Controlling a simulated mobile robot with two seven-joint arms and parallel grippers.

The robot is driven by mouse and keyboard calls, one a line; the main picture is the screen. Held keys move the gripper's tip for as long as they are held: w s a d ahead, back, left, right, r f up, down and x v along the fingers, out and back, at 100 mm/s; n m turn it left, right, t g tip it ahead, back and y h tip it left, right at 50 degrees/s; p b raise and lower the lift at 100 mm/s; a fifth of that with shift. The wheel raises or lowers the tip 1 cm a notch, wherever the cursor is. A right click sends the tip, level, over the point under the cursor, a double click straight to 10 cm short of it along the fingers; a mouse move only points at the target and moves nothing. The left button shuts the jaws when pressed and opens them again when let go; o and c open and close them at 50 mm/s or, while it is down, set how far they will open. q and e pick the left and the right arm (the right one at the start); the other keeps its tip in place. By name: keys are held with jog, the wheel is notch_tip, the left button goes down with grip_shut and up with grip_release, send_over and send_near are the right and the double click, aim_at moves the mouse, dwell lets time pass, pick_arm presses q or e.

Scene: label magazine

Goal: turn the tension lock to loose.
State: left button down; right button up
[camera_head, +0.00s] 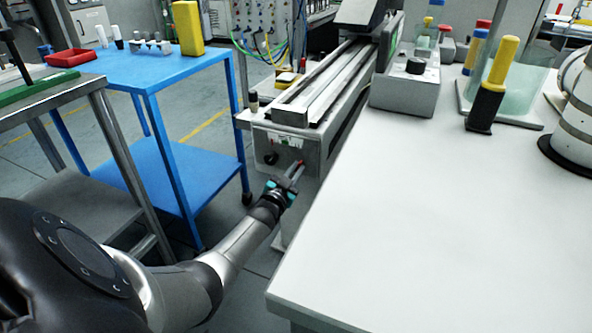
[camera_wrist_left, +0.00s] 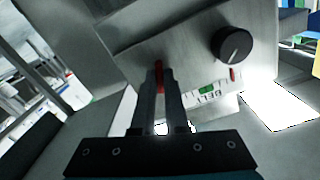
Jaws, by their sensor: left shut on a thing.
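The grey end panel (camera_head: 312,150) of the long rail machine carries a small red lever (camera_wrist_left: 158,72), likely the tension lock, and a round black knob (camera_wrist_left: 232,44). The knob also shows in the head view (camera_head: 270,158). My left gripper (camera_head: 297,168) reaches the panel from below. In the left wrist view, its two fingers (camera_wrist_left: 160,78) are shut on the red lever, hiding most of it. A label (camera_wrist_left: 207,91) with green and red marks and the word BELT sits beside the lever. My right gripper is in neither view.
A white table (camera_head: 430,215) fills the right side, close to my left arm. A blue cart (camera_head: 165,75) with a yellow container (camera_head: 188,28) and small bottles stands to the left. A grey control box (camera_head: 405,92) sits beside the rail. Open floor lies below the panel.

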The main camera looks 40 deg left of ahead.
pick_arm(q)
jog(key=shift+n, duration=0.6)
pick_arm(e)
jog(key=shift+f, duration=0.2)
pick_arm(q)
jog(key=c, duration=0.9)
grip_release()
jog(key=shift+c, duration=0.2)
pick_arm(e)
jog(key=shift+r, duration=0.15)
pick_arm(q)
jog(key=shift+s+d, duration=0.1)
jog(key=shift+s, duration=0.05)
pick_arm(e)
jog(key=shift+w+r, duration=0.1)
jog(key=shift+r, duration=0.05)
pick_arm(q)
jog(key=p+v, duration=0.8)
jog(key=v, duration=0.7)
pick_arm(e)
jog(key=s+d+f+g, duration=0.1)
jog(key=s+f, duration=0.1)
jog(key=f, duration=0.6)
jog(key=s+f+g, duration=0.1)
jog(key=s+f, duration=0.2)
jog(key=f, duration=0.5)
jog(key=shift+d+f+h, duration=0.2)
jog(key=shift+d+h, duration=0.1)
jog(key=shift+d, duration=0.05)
